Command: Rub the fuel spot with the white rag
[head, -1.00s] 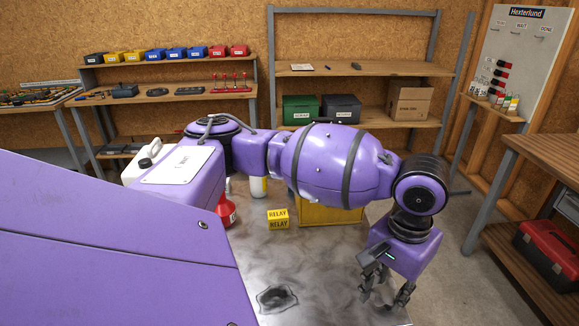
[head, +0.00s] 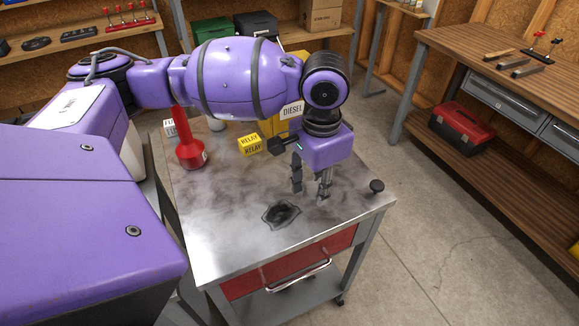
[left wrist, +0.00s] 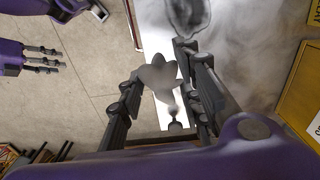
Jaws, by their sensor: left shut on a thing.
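The fuel spot (head: 281,213) is a dark, irregular patch on the metal top of the cart (head: 215,245). It also shows at the top of the left wrist view (left wrist: 190,14). My left gripper (head: 311,190) points down just right of and behind the spot in the head view. In the left wrist view its fingers (left wrist: 160,100) are on either side of a crumpled grey-white rag (left wrist: 158,76), shut on it. The rag is apart from the spot there; the head view barely shows it. My right gripper (left wrist: 42,60) is empty, its fingers spread, at the upper left of the left wrist view.
A yellow relay box (head: 250,145), a red funnel-shaped bottle (head: 190,152) and a yellow diesel can (head: 291,112) stand behind the spot. A dark knob (head: 376,186) is at the cart's right corner. The cart's front is clear. A workbench (head: 500,75) stands right.

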